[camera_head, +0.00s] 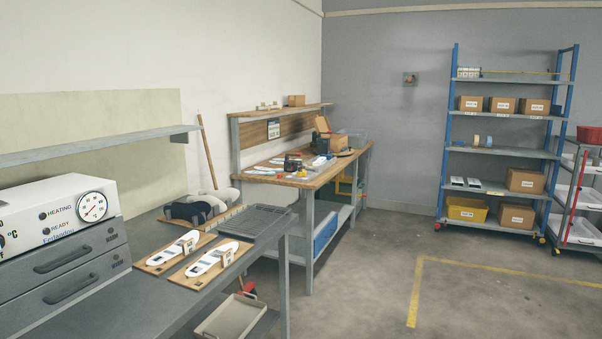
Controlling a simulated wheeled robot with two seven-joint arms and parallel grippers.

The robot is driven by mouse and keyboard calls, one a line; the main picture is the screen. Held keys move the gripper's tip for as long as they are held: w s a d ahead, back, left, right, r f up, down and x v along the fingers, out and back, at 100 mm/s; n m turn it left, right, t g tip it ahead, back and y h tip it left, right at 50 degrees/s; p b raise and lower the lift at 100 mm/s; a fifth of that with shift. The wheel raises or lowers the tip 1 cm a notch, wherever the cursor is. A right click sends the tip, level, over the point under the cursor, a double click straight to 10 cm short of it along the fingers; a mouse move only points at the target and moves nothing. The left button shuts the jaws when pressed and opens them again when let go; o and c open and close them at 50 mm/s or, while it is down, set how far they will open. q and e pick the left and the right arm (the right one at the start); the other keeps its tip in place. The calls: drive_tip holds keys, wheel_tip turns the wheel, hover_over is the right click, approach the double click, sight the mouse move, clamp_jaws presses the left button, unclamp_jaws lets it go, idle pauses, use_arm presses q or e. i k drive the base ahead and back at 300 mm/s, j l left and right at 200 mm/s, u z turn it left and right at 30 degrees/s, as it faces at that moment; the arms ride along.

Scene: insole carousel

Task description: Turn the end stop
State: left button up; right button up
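Two wooden boards lie side by side on the grey bench in front of me, a left board (152,264) and a right board (188,279). Each carries a white insole-shaped piece; the left one (172,252) and the right one (207,264) lie along their boards. Neither of my grippers is in view.
A grey heating unit (62,222) with a dial and drawers stands at left. Behind the boards are a dark ribbed tray (258,223) and dark rounded forms (194,208). A wooden workbench (325,176) and a blue-framed shelf rack (505,151) stand beyond.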

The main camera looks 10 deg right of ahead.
sight(302, 172)
drive_tip(key=i+z, duration=0.45)
drive_tip(key=i, duration=0.25)
drive_tip(key=i+l+z, duration=0.1)
drive_tip(key=i+z, duration=0.2)
drive_tip(key=i, duration=0.4)
drive_tip(key=i+j+z, duration=0.1)
drive_tip(key=i+z, duration=0.2)
drive_tip(key=i, duration=1.8)
drive_tip(key=i+l+u, duration=0.2)
drive_tip(key=i, duration=0.45)
drive_tip(key=i+u, duration=0.2)
drive_tip(key=i, duration=0.5)
drive_tip(key=i+u, duration=0.4)
drive_tip(key=i+l+u, duration=0.25)
drive_tip(key=u, duration=0.15)
drive_tip(key=i+l+u, duration=0.65)
drive_tip(key=u, duration=0.15)
